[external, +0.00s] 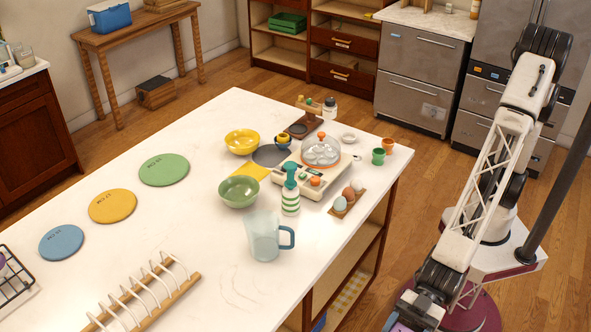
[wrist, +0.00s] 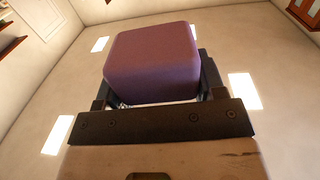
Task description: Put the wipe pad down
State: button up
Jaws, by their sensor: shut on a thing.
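The wipe pad (wrist: 152,55) is a purple block with rounded edges. In the wrist view my gripper (wrist: 156,84) is shut on it, with a dark finger at each side. Behind the pad I see a pale surface with bright panels, seemingly the ceiling, and no counter. In the external view my arm reaches down to the bottom edge, right of the white counter (external: 215,262). The gripper end is mostly cut off there, with only a small purple patch showing.
A clear blue-handled jug (external: 263,238), a green-striped bottle (external: 291,192) and a wooden rack (external: 150,296) stand on the counter. Blue (external: 61,243), yellow (external: 113,206) and green (external: 164,170) discs lie at left. Faint curved marks show on bare counter between rack and jug.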

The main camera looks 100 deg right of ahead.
jog(key=s+d+f+m+t+h, duration=0.1)
jog(key=s+d+m+h, duration=0.15)
jog(key=d, duration=0.85)
jog(key=s+d+m+t+h, duration=0.2)
jog(key=s+d+h, duration=0.2)
jog(key=d, duration=0.7)
jog(key=s+d+f+m+t+h, duration=0.1)
jog(key=s+d+m+h, duration=0.2)
jog(key=d, duration=0.9)
jog(key=s+d+f+m+g+h, duration=0.1)
jog(key=s+d+f+m+h, duration=0.2)
jog(key=s+d, duration=0.9)
jog(key=s+d+f+m+g+h, duration=0.1)
jog(key=s+d+f+m+h, duration=0.2)
jog(key=s+d, duration=0.9)
notch_tip(320, 180, down, 4)
jog(key=d+h, duration=0.2)
jog(key=h, duration=0.3)
jog(key=shift+d+r+m, duration=0.2)
jog(key=shift+r+m, duration=0.05)
jog(key=shift+m, duration=0.1)
jog(key=shift+w, duration=0.2)
jog(key=shift+d+x, duration=0.1)
jog(key=shift+x, duration=3.5)
jog(key=shift+d+x, duration=0.15)
jog(key=shift+x, duration=3.4)
jog(key=shift+s+f, duration=0.1)
